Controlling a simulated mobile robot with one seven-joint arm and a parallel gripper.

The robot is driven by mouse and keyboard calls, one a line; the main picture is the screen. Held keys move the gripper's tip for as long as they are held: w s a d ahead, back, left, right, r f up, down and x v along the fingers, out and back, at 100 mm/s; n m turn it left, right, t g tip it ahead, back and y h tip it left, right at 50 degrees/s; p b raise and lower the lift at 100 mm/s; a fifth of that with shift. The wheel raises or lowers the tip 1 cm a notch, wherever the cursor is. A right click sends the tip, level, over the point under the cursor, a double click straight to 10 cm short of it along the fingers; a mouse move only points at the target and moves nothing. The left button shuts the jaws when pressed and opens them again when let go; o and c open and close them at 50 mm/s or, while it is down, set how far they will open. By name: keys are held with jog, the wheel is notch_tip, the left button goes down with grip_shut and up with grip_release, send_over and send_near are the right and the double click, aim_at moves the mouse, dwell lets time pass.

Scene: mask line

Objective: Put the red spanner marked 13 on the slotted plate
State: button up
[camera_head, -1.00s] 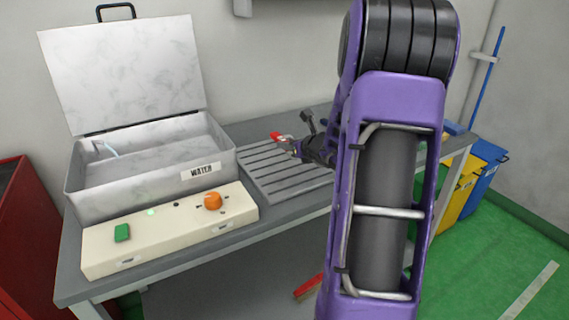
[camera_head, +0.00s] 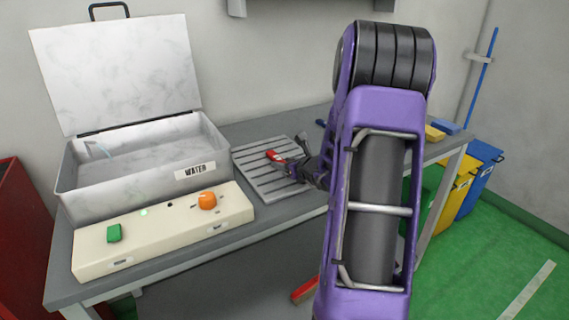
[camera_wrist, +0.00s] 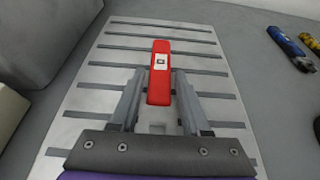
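The red spanner (camera_head: 273,155) is over the slotted plate (camera_head: 262,182) on the bench. In the wrist view the spanner (camera_wrist: 160,85) lies lengthwise along the middle of the plate (camera_wrist: 100,88), across its slots, and looks to rest on it. It bears a small white label whose number is too small to read. My gripper (camera_wrist: 160,78) has one finger on each side of the spanner's near part, with narrow gaps visible, so it looks open. In the head view my gripper (camera_head: 285,163) is low over the plate, and my arm hides the plate's right side.
A metal box marked WATER (camera_head: 150,190) with its lid up stands left of the plate. A cream control panel (camera_head: 160,230) with an orange knob is in front of it. Blue (camera_wrist: 290,45) and yellow (camera_wrist: 312,43) tools lie on the bench right of the plate.

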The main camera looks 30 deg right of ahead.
jog(key=shift+o, duration=0.9)
jog(key=shift+r, duration=0.25)
jog(key=p+v, duration=0.1)
jog(key=v, duration=1.1)
jog(key=shift+f+p, duration=0.1)
jog(key=shift+p, duration=0.2)
